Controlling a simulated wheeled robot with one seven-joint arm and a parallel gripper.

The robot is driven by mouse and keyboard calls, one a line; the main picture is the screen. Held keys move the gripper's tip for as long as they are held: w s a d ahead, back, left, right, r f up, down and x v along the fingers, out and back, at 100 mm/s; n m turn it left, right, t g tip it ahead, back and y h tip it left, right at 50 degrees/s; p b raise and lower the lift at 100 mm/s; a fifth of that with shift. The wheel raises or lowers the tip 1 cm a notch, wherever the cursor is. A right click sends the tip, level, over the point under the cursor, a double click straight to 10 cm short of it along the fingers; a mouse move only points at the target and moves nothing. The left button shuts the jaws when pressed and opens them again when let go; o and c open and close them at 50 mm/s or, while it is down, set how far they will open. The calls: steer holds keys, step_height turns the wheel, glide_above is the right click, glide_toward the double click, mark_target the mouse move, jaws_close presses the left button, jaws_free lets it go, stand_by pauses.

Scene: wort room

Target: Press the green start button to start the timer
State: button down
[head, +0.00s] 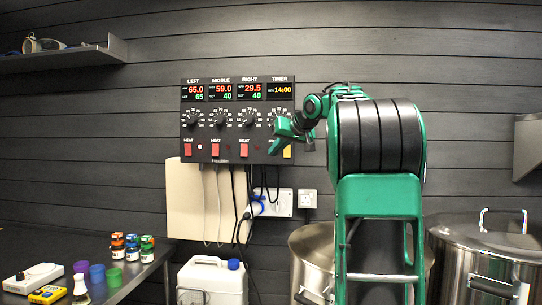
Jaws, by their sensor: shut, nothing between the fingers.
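The black control panel (238,122) hangs on the dark slatted wall. Its timer display (280,90) is at the top right, under the word TIMER, and reads 14:00. No green start button can be made out; my gripper covers much of the timer column below the display. My gripper (272,149) is shut and empty, in front of the panel's lower right part, with green fingers angled down and left. Whether it touches the panel cannot be told. A yellow part (287,151) shows at the panel's lower right, beside my gripper.
Sockets (273,203) and cables hang below. Steel kettles (484,262) stand right, a white canister (212,282) below. The left counter (70,245) holds small bottles and cups.

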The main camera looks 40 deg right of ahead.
steer(key=s+a, duration=0.1)
steer(key=a, duration=0.1)
steer(key=s+a, duration=0.1)
steer(key=s, duration=0.1)
steer(key=shift+s+a, duration=0.15)
steer(key=shift+a, duration=0.2)
steer(key=shift+f, duration=0.1)
stand_by(0.8)
steer(key=s+a+f+g+y, duration=0.1)
steer(key=s+a+f+g, duration=0.3)
steer(key=s+f, duration=0.7)
steer(key=s+a+f+m+g, duration=0.1)
steer(key=s+a+f+g, duration=0.3)
steer(key=s+a+f, duration=0.5)
steer(key=s+a+f+g+y, duration=0.1)
steer(key=s+a+f+g, duration=0.3)
steer(key=s+f, duration=1.1)
step_height(320, 180, down, 7)
steer(key=a, duration=0.2)
steer(key=shift+s+a+m+y, duration=0.15)
steer(key=shift+a+m+y, duration=0.15)
steer(key=shift+a, duration=0.05)
